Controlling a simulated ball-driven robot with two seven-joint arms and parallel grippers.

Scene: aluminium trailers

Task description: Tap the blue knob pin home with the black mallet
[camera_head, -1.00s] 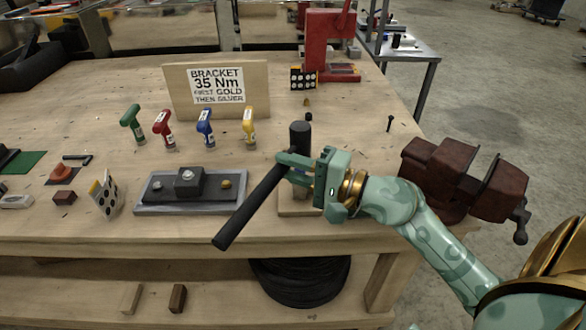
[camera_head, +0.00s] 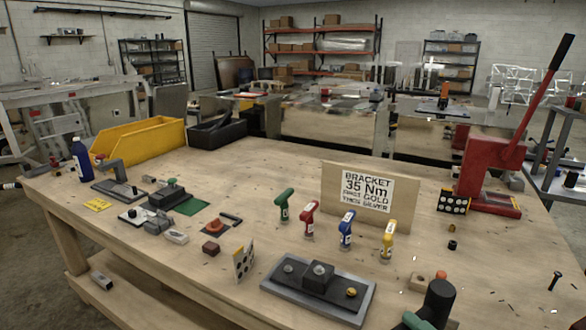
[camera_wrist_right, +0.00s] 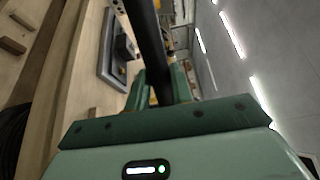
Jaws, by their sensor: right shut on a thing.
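The black mallet (camera_head: 438,302) shows at the bottom right of the head view, with its dark cylindrical head upright. Its handle (camera_wrist_right: 150,45) runs between the fingers of my right gripper (camera_wrist_right: 158,90) in the wrist view. The gripper is shut on this handle; only a green edge of it (camera_head: 415,322) shows in the head view. A pale wooden block (camera_head: 422,286) with an orange knob (camera_head: 441,275) stands just behind the mallet head and is partly hidden by it. I cannot make out a blue knob pin. My left gripper is not in view.
A grey tray with a black bracket (camera_head: 318,284) lies left of the mallet. Several coloured T-handle tools, including a blue one (camera_head: 346,230), stand before a sign board (camera_head: 368,200). A red press (camera_head: 488,172) stands at the back right. A yellow bin (camera_head: 140,143) is far left.

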